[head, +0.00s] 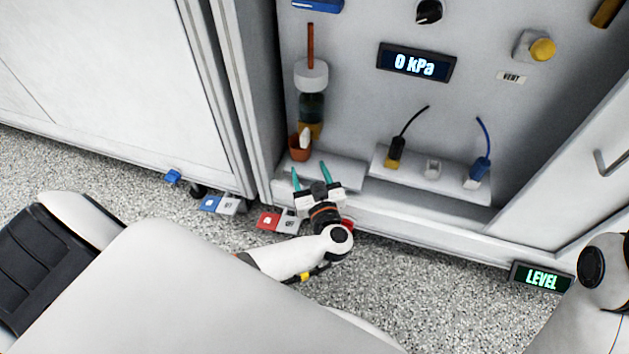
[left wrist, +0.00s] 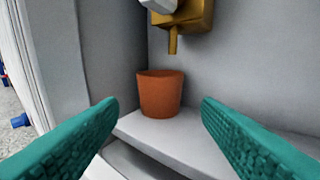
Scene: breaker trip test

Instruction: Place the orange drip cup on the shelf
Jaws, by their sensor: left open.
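The orange drip cup (head: 299,149) stands upright on the small left shelf (head: 345,172), below the brass outlet of the bottle unit. In the left wrist view the cup (left wrist: 160,94) is near the back corner of the shelf (left wrist: 190,150), under the brass spout (left wrist: 172,42). My left gripper (head: 310,172) has its teal fingers spread apart in front of the shelf. In the left wrist view the fingers (left wrist: 160,125) frame the cup without touching it, and nothing is between them. My right gripper is not in view; only part of my right arm shows at the right edge.
A second shelf (head: 470,183) holds connectors with black and blue cables. The display (head: 414,63) reads 0 kPa. A LEVEL display (head: 541,277) sits low at the right. Red and white blocks (head: 268,220) lie on the floor by the cabinet. An open door (head: 575,180) stands at right.

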